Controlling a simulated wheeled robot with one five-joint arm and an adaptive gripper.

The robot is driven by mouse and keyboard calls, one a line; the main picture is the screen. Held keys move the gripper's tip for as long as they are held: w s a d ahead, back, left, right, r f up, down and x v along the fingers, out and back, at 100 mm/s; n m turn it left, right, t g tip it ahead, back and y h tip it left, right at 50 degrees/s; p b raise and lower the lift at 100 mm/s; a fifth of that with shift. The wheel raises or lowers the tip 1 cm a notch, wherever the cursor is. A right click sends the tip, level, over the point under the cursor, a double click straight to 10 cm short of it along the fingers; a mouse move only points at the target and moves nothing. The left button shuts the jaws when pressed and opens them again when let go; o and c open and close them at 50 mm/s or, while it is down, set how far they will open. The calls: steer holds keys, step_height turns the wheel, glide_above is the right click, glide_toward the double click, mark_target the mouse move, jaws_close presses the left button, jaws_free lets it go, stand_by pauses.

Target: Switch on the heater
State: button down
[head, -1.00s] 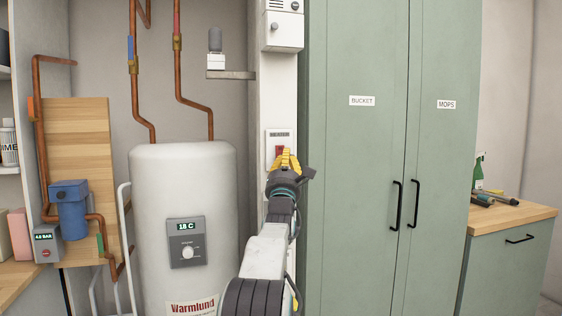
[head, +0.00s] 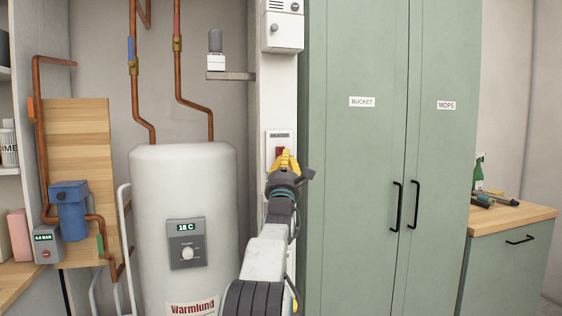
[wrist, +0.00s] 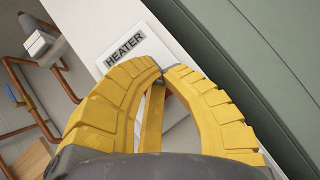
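The heater switch (head: 280,151) is a red rocker on a white plate labelled HEATER, on the narrow white wall strip left of the green cabinet. The label plate (wrist: 124,47) also shows in the wrist view, with the rocker mostly hidden behind my fingers. My gripper (head: 287,154) has yellow fingers with the tips together, right in front of the lower part of the switch. It holds nothing that I can see. I cannot tell whether the tips touch the rocker. The white Warmlund boiler (head: 180,240) stands to the left; its display (head: 189,227) reads 18 C.
The tall green cabinet (head: 355,200), with doors labelled BUCKET and MOPS, is shut close to the right of my gripper. Copper pipes (head: 134,90) run above the boiler. A grey-white box (head: 282,30) hangs above the switch. A low counter (head: 510,213) with tools is at the right.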

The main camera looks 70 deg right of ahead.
steer(key=shift+s+a+b, duration=0.25)
steer(key=shift+a+b, duration=0.15)
steer(key=shift+b, duration=0.55)
steer(key=shift+s+a+r+b, duration=0.1)
steer(key=shift+s+a+b, duration=0.1)
steer(key=shift+b, duration=0.1)
steer(key=shift+w, duration=0.1)
